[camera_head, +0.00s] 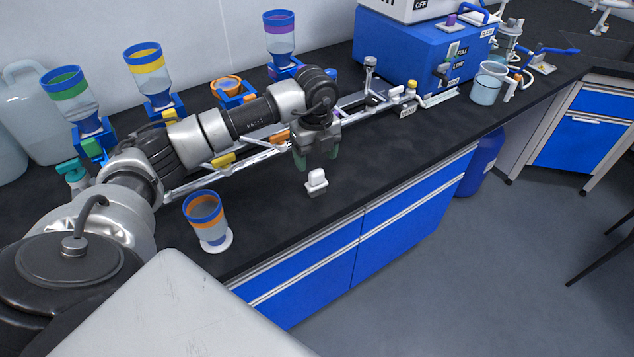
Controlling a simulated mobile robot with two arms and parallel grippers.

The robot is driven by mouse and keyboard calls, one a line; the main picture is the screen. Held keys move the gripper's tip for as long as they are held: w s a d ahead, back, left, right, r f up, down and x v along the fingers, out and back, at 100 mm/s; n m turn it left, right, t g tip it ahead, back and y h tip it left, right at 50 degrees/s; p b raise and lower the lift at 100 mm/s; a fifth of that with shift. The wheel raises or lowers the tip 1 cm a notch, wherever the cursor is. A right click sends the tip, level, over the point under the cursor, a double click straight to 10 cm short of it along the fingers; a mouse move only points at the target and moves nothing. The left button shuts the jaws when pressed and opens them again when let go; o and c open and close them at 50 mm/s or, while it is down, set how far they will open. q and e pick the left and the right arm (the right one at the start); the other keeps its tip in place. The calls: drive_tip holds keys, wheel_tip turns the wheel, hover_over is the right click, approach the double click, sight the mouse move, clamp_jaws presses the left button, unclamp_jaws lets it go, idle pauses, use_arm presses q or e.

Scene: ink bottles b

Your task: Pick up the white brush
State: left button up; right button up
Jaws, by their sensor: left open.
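A small white object with a rounded knob on top, which looks like the white brush (316,182), stands on the black bench top near its front edge. My left gripper (316,160) points down just above and behind it in the picture. Its two greenish fingertips are apart, with nothing seen between them. The brush appears to be free of the fingers; the exact height gap is hard to tell. My right gripper is not in view.
An orange and blue cup (206,217) stands on a white disc at the front left. Ink bottles with green, yellow (148,70) and purple (280,35) bands stand behind my arm, along a metal rail. A blue machine (405,50) is at the back. Bench right of the brush is clear.

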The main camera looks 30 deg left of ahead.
sight(317, 171)
use_arm(q)
drive_tip(key=shift+f, duration=0.4)
drive_tip(key=f, duration=0.1)
drive_tip(key=f+p, duration=0.1)
drive_tip(key=f, duration=0.1)
drive_tip(key=shift+s+d+f, duration=0.15)
drive_tip(key=shift+d+f, duration=0.05)
drive_tip(key=shift+f, duration=0.5)
drive_tip(key=c, duration=1.1)
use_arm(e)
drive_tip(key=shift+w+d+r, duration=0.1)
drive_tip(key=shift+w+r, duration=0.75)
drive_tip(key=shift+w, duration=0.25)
use_arm(q)
drive_tip(key=shift+o, duration=0.2)
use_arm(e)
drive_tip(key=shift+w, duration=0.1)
